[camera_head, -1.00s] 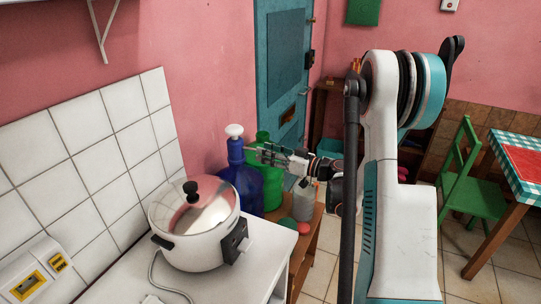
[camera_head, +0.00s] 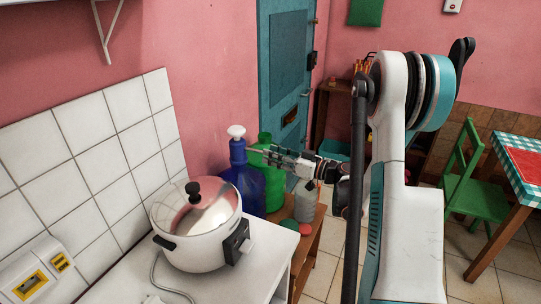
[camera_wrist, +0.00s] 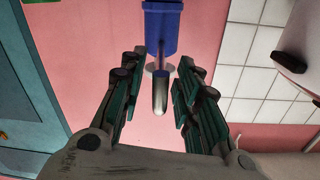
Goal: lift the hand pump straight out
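The hand pump (camera_head: 236,131) is white-topped and stands upright in the neck of a blue bottle (camera_head: 241,178) behind the rice cooker. My gripper (camera_head: 258,150) is just right of the bottle neck, below the pump's white top in the picture. The wrist view is upside down: the blue neck (camera_wrist: 162,28) hangs from the top edge, and the pump shows as a pale disc and a metallic rod (camera_wrist: 160,95). My gripper (camera_wrist: 163,58) is open there, with one finger on each side of the pump.
A green bottle (camera_head: 270,172) stands right behind the blue one, and a grey bottle (camera_head: 306,204) stands to the right, below my gripper. The white rice cooker (camera_head: 196,225) is on the counter in front. A white-tiled wall (camera_head: 70,165) is on the left. The door (camera_head: 283,65) is behind.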

